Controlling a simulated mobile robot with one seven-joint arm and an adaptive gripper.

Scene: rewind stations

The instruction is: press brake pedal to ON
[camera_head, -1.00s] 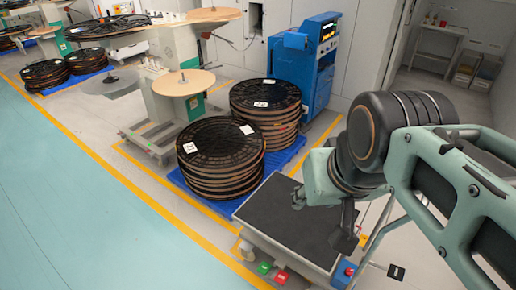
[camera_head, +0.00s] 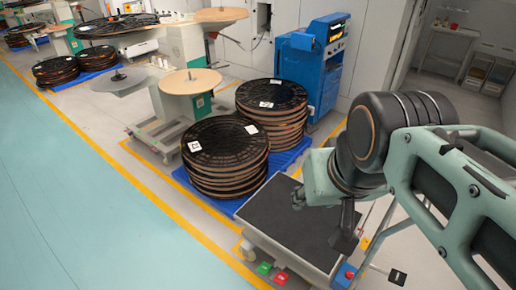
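A small green pedal (camera_head: 264,268) and a small red pedal (camera_head: 281,278) sit side by side low at the near end of a cart with a dark top (camera_head: 290,222). I cannot tell which is the brake pedal, or whether either is pressed. My gripper (camera_head: 320,226) hangs over the right part of the cart top, above and to the right of the pedals in the picture. Its dark fingers are spread apart with nothing between them. It is clear of both pedals.
A blue box with a red button (camera_head: 346,273) is at the cart's near right corner. Stacks of black reels (camera_head: 226,150) stand on a blue pallet (camera_head: 222,205) behind the cart. A blue machine (camera_head: 322,65) is farther back. The teal floor (camera_head: 70,200) at left is clear.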

